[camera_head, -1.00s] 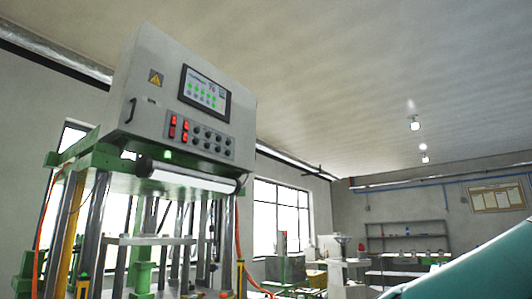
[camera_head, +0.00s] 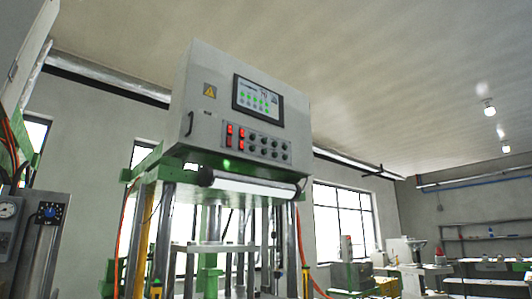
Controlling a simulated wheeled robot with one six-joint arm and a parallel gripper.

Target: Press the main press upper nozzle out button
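The press's control box (camera_head: 245,105) is a light grey cabinet on top of a green and steel press frame, left of the picture's middle. Its face carries a touch screen (camera_head: 258,100) with rows of green and grey icons. Below it is a button panel (camera_head: 256,143) with red lit displays at the left and rows of dark round buttons. The button labels are too small to read, so I cannot tell which is the upper nozzle out button. A green light glows under the panel. My gripper is not in view.
A white roller-like bar (camera_head: 252,186) juts out under the control box. Part of another machine with a gauge (camera_head: 8,210) stands at the left edge. Shelves and workbenches stand far back at the right, with open room before them.

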